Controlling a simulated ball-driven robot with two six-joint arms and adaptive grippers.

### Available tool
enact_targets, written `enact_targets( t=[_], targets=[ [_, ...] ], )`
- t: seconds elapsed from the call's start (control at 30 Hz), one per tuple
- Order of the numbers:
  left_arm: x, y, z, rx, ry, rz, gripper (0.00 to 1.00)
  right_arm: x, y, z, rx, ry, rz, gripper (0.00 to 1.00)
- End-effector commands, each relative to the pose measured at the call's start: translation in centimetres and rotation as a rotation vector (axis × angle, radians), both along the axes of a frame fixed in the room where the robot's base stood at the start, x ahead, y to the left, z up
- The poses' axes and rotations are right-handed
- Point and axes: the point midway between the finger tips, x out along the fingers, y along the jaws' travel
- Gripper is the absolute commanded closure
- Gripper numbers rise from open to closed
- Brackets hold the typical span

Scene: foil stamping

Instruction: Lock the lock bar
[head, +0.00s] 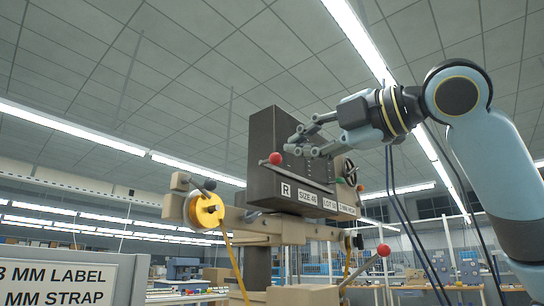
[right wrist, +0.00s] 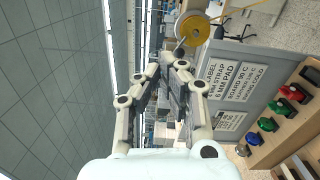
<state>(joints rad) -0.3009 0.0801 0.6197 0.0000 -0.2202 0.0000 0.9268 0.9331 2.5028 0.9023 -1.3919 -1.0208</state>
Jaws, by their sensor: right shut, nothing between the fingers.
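The stamping machine's dark head block (head: 262,140) stands on its column at the centre of the head view. A thin bar ending in a red ball knob (head: 275,158) slants across the block's front; I cannot tell for certain that it is the lock bar. A second red-knobbed lever (head: 384,250) sticks out lower right. My right gripper (head: 296,143) is shut and empty, in front of the block and close to the upper red knob. Contact cannot be told. It also shows in the right wrist view (right wrist: 168,62), its fingers together. My left gripper is not in view.
A yellow foil roll (head: 206,212) sits on the machine's left arm and also shows in the right wrist view (right wrist: 193,30). A dark handwheel (head: 349,171) is at the block's right. A grey sign board (head: 70,285) is lower left. A wooden rack (right wrist: 290,118) holds several coloured knobs.

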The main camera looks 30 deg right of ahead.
Motion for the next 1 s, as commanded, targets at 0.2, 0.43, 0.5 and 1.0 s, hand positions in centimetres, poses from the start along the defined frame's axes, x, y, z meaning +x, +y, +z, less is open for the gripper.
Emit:
enact_targets(
  t=[0.2,0.43,0.5,1.0],
  targets=[
    [0.0,0.0,0.0,0.000,-0.001,0.000,1.00,-1.0,0.0,1.5,-0.043,-0.041,0.004,1.00],
    [0.1,0.0,0.0,0.000,-0.001,0.000,1.00,-0.9,0.0,1.5,-0.041,-0.040,0.004,1.00],
    [0.1,0.0,0.1,0.000,-0.001,0.000,1.00,-0.8,0.0,1.5,-0.041,-0.039,0.005,1.00],
    [0.3,0.0,5.0,0.000,-0.005,0.000,1.00,4.2,1.6,2.0,-0.031,-0.036,0.009,1.00]
  ],
)
